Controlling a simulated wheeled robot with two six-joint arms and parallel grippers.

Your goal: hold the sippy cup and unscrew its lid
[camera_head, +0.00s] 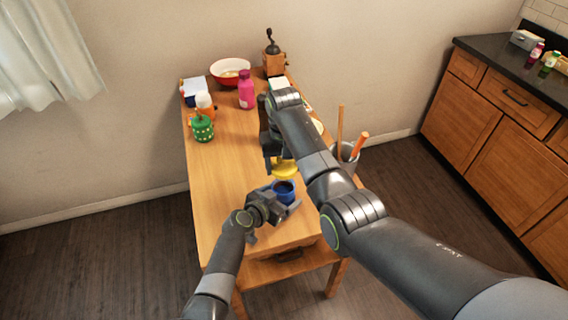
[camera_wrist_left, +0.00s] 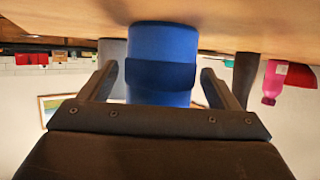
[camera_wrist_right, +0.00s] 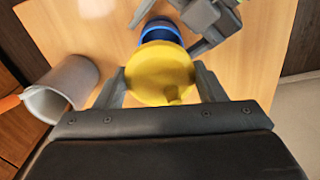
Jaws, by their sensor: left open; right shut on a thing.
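The sippy cup's blue body (camera_head: 284,190) stands upright on the table near its front edge. My right gripper (camera_wrist_right: 160,80) is shut on the lid, one finger on each side. My left gripper (camera_wrist_left: 155,80) is open, its fingers on either side of the blue body with gaps.
The wooden table (camera_head: 222,180) is clear at left. A grey utensil holder (camera_head: 346,155) stands right of the cup. A green cup (camera_head: 202,128), pink bottle (camera_head: 246,90), red bowl (camera_head: 230,72) and coffee grinder (camera_head: 274,62) stand farther back.

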